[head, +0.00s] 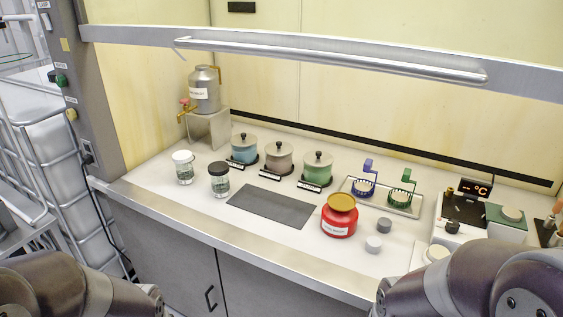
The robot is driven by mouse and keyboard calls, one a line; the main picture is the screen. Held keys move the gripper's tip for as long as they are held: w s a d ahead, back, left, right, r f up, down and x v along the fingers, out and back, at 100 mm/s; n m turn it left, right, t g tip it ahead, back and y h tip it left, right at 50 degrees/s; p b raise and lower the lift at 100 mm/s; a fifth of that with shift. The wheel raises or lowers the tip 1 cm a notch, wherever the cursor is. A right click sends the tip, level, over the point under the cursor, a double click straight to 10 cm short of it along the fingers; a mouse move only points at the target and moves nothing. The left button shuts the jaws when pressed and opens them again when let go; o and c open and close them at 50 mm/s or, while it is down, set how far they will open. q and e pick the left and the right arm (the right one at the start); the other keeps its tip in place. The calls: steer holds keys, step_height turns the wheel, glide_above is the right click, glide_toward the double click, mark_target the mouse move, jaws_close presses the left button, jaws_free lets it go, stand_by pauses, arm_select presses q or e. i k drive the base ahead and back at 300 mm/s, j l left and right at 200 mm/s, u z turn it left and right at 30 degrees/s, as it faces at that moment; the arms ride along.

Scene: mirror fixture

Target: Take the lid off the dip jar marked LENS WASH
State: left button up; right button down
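Three dip jars stand in a row at the back of the bench, each with a pale lid and a black knob: a blue jar (243,155), a taupe jar (278,166) and a green jar (317,173). All three lids are on. A small white label with dark print lies in front of each jar; the print is too small to read, so I cannot tell which one says LENS WASH. Parts of my two arms show at the bottom left and bottom right corners. Neither gripper is in view.
A dark mat (271,206) lies before the jars. A red jar (339,222) stands right of it, two small glass jars (184,174) (219,187) left. A tray (401,207) holds blue and green racks. The hood sash (330,55) crosses above; the bench front edge (215,236) is clear.

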mark_target(279, 149)
steer(key=i+j, duration=0.2)
steer(key=i+j+z, duration=0.15)
steer(key=j, duration=0.3)
steer(key=i+j, duration=0.25)
steer(key=i+j+z, duration=0.15)
steer(key=j, duration=0.3)
steer(key=i+j, duration=0.25)
steer(key=i+j+z, duration=0.15)
steer(key=j, duration=0.3)
steer(key=i+j, duration=0.4)
steer(key=i+l+z, duration=0.05)
steer(key=i, duration=0.05)
